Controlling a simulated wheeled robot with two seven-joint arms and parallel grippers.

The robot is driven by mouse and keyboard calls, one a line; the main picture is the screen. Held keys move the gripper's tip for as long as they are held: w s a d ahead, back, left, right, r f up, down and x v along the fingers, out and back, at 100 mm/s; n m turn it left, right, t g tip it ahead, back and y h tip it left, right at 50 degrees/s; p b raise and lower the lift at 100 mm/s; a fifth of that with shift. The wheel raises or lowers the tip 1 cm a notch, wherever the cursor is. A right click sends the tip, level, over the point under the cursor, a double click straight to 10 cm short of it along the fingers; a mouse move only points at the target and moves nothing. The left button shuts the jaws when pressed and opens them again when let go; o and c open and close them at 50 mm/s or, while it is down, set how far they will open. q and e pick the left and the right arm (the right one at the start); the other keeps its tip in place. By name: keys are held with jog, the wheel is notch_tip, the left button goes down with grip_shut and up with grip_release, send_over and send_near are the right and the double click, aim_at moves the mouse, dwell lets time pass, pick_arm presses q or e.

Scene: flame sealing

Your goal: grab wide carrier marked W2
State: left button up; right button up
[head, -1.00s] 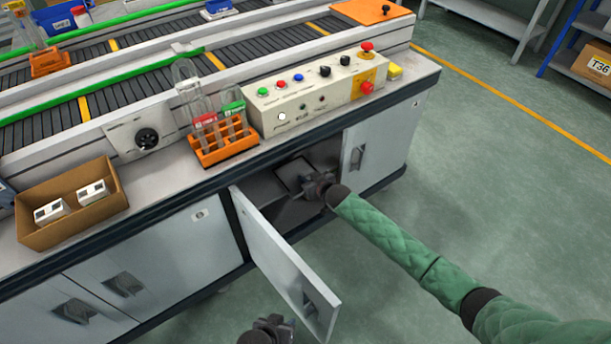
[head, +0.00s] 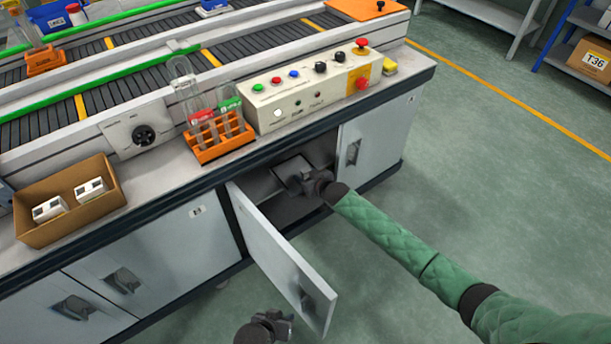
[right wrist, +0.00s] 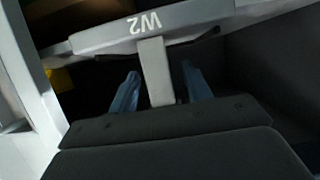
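The wide carrier marked W2 (right wrist: 150,25) shows in the right wrist view as a grey plate with upside-down white lettering. A pale grey handle (right wrist: 156,72) runs from it toward my right gripper (right wrist: 160,74). The two bluish fingers stand open on either side of the handle, with dark gaps visible between.
The cabinet door (head: 275,255) stands open to the left of my right arm. Above are an orange tube rack (head: 222,149), a control box (head: 312,98) and a cardboard box (head: 100,210) with white parts.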

jog(key=v, duration=0.7)
jog(key=shift+s+d, duration=0.2)
jog(key=shift+s, duration=0.1)
jog(key=shift+r, duration=0.15)
